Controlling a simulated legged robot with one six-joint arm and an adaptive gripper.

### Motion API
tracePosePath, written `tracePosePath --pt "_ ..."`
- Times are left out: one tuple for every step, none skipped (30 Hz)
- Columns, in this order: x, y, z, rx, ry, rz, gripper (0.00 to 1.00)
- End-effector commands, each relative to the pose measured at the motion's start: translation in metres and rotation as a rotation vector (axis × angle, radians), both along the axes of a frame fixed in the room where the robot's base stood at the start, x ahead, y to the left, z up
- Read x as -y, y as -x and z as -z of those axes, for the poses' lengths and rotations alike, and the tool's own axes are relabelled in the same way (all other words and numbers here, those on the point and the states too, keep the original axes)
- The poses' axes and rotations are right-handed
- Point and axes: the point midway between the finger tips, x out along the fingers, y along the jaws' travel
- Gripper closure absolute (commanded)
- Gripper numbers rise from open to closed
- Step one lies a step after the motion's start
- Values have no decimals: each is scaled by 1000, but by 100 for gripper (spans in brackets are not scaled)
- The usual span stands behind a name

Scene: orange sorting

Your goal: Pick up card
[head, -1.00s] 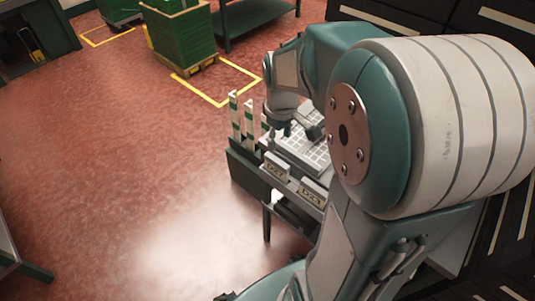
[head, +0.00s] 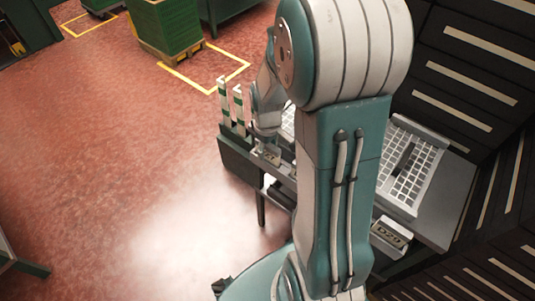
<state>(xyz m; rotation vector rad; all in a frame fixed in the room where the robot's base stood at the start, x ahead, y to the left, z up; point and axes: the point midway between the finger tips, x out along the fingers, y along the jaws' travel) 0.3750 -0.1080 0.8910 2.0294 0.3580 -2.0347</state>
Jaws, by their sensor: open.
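I cannot make out a separate card for certain. A small plate marked "D20" (head: 389,236) stands at the front edge of the bench on the right. A similar marked plate (head: 267,154) stands at the bench's left end. My gripper (head: 266,131) is at the left end of the bench, just above and behind that left plate, and is small and partly hidden by my arm. It is open, and I see nothing held in it. The middle of the bench is hidden behind my arm.
The red floor (head: 110,140) at left is clear.

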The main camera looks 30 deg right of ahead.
Motion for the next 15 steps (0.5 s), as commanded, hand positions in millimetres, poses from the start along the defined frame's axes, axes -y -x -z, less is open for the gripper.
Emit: tracePosePath --pt "0 0 2 1 1 0 34" --pt "0 0 2 1 1 0 34" --pt "0 0 2 2 0 0 34" --pt "0 0 2 2 0 0 34" --pt "0 0 2 2 0 0 34" --pt "0 0 2 2 0 0 34" --pt "0 0 2 2 0 0 39" --pt "0 0 2 2 0 0 52" --pt "0 0 1 2 0 0 70" --pt "0 0 1 2 0 0 83" --pt "0 0 1 1 1 0 97" --pt "0 0 1 1 1 0 100" --pt "0 0 1 1 1 0 100" --pt "0 0 1 1 1 0 100" --pt "0 0 2 1 1 0 100"
